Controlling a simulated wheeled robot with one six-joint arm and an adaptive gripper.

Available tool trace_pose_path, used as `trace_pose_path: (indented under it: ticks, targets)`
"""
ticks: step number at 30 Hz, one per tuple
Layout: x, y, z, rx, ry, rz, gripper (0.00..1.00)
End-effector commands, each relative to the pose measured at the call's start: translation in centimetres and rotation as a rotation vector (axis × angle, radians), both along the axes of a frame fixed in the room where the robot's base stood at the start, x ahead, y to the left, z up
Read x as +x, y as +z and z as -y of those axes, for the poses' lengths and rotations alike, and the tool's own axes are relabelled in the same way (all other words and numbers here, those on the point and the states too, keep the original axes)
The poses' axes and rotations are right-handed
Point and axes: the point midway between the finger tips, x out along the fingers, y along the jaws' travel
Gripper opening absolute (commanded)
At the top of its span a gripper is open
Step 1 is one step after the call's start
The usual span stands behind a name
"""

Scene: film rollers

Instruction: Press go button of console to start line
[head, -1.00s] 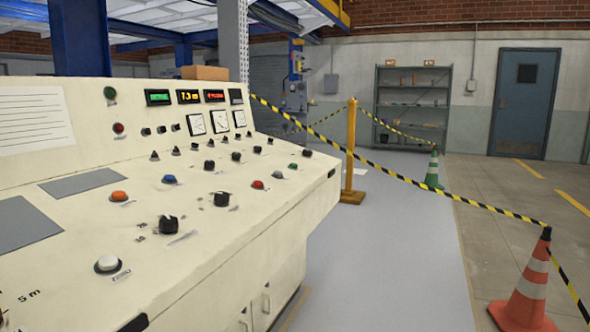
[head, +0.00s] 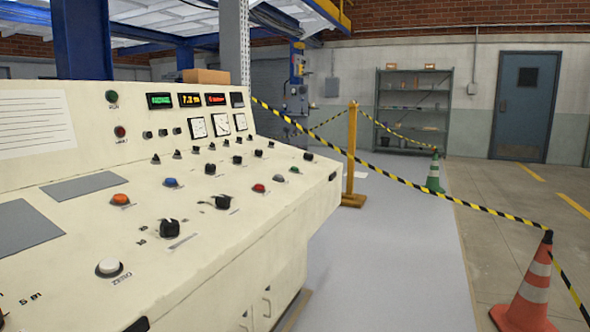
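The cream console (head: 215,265) fills the left of the head view, with a sloped panel of buttons and knobs. A green button (head: 295,170) sits near its far right end, and a red button (head: 259,188) is nearer. A blue button (head: 171,183), an orange button (head: 121,199) and a white button (head: 109,267) labelled ZERO are also on the panel. A green round light or button (head: 112,96) is on the upright back panel. I cannot read which one is marked go. My gripper is not in view.
Yellow-black tape (head: 400,180) runs from a yellow post (head: 351,160) to an orange cone (head: 530,290) on the right. A green cone (head: 433,175) stands farther back. Grey floor (head: 385,260) beside the console is clear. Shelves (head: 411,110) and a blue door (head: 523,105) are at the back.

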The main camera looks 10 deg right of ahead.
Motion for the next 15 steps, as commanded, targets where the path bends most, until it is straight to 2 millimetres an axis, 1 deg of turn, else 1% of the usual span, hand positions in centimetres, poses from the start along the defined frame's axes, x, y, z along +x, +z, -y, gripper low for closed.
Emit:
trace_pose_path:
  ticks: [1, 2, 3, 5, 6, 15]
  targets:
    - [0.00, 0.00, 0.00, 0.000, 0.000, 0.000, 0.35]
    - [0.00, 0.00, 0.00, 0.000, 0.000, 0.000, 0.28]
    - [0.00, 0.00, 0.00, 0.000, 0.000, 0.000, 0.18]
    - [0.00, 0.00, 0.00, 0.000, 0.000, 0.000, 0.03]
    - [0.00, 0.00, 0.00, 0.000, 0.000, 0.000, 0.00]
    - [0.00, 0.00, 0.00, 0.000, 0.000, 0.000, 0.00]
